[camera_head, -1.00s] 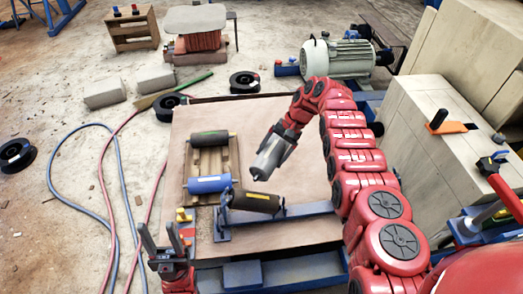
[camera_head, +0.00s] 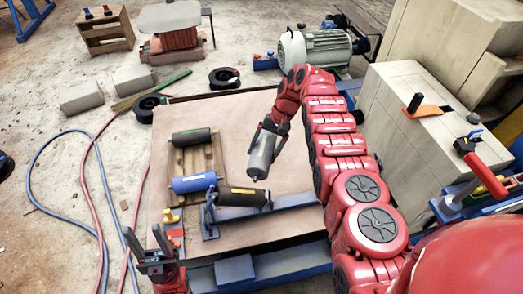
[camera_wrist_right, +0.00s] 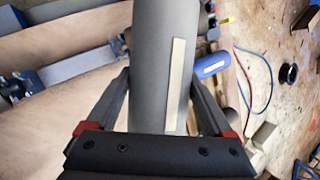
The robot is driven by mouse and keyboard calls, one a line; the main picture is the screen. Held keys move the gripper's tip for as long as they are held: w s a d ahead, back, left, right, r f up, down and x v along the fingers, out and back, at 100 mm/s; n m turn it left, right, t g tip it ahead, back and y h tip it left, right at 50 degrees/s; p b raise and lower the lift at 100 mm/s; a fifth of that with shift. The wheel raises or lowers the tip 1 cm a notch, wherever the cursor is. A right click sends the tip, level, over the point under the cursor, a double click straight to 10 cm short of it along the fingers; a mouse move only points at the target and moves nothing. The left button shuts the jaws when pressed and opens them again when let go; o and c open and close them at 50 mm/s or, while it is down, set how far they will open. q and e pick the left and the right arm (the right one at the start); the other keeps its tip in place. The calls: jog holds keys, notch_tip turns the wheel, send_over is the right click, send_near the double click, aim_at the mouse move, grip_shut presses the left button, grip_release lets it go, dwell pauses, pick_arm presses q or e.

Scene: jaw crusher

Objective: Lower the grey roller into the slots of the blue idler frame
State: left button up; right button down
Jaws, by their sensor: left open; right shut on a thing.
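The grey roller (camera_head: 262,155) is gripped by my right gripper (camera_head: 272,130), tilted, with its lower end just above the blue idler frame (camera_head: 288,203). In the right wrist view the grey roller (camera_wrist_right: 164,65) runs between the two fingers, with a pale label strip on it. The frame lies on the board; a black roller with a yellow label (camera_head: 242,197) sits at its left part. The frame also shows in the wrist view (camera_wrist_right: 80,68), at left. My left gripper (camera_head: 146,240) is open and empty at the lower left, apart from the frame.
A wooden pallet (camera_head: 197,160) left of the frame carries a dark roller (camera_head: 192,136) and a blue roller (camera_head: 195,182). A yellow item (camera_head: 171,216) lies near the board's left edge. A motor (camera_head: 315,48) stands behind. The board's back middle is clear.

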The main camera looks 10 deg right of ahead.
aim_at(272, 155)
jog(key=shift+s+d+r+n, duration=0.3)
jog(key=shift+s+n, duration=0.05)
jog(key=shift+n, duration=0.05)
jog(key=shift+s+d+f, duration=0.1)
jog(key=shift+d, duration=0.05)
jog(key=shift+d+g, duration=0.15)
jog(key=shift+g, duration=0.15)
jog(key=shift+s+d+r+n, duration=0.3)
jog(key=shift+s+d+n, duration=0.1)
jog(key=shift+d+n, duration=0.1)
jog(key=shift+s+n+g, duration=0.2)
jog(key=shift+n+g, duration=0.1)
jog(key=shift+s+d, duration=0.1)
jog(key=shift+d+r, duration=0.2)
jog(key=shift+d, duration=0.05)
jog(key=shift+s+d+n+h, duration=0.15)
jog(key=shift+s+n+h, duration=0.15)
jog(key=shift+h, duration=0.1)
